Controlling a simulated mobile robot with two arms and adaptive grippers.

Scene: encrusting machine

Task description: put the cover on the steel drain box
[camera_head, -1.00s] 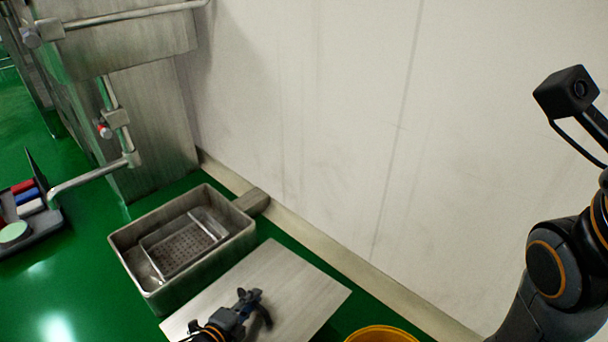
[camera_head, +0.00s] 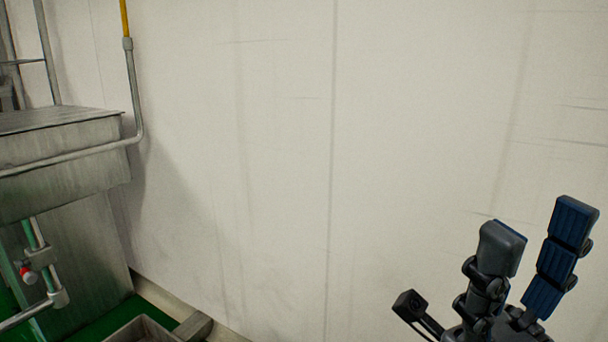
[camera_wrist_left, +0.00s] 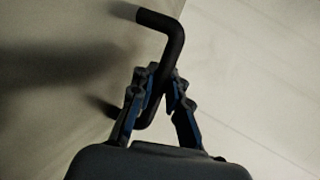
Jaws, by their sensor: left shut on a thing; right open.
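The steel drain box (camera_head: 146,330) shows only as a top corner at the bottom edge of the head view; its inside is mostly out of frame. My left gripper (camera_wrist_left: 157,88) is out of the head view. In the left wrist view it is shut on a bent black handle (camera_wrist_left: 172,42). The handle stands on a grey plate, the cover (camera_wrist_left: 50,110), whose outer edges are mostly out of frame. My right gripper (camera_head: 538,232) is open and empty, raised in front of the wall at the lower right, fingers up.
A steel machine housing (camera_head: 60,165) with pipes and a red-tipped valve (camera_head: 27,275) stands at the left. A pale wall (camera_head: 300,150) fills most of the head view. A little green floor (camera_head: 103,318) shows at lower left.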

